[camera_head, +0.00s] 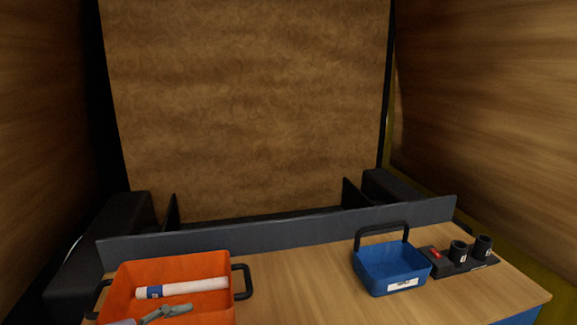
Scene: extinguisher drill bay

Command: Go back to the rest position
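Neither of my grippers can be made out in the head view. An orange crate (206,265) with black side handles stands at the front left of the wooden table (300,280). In it lies a white cylinder (195,287) with a blue band near its left end. A grey-green part (166,312) of unclear kind lies in front of the cylinder, and a pale purple thing shows at the bottom edge. A blue basket (383,284) with a raised black handle and a white label stands on the right of the table.
A black holder (444,266) with two dark cups and a red spot stands right of the basket. A low dark grey rail (290,234) runs along the table's back, before a brown panel. The table between crate and basket is clear. Wood-grained walls flank both sides.

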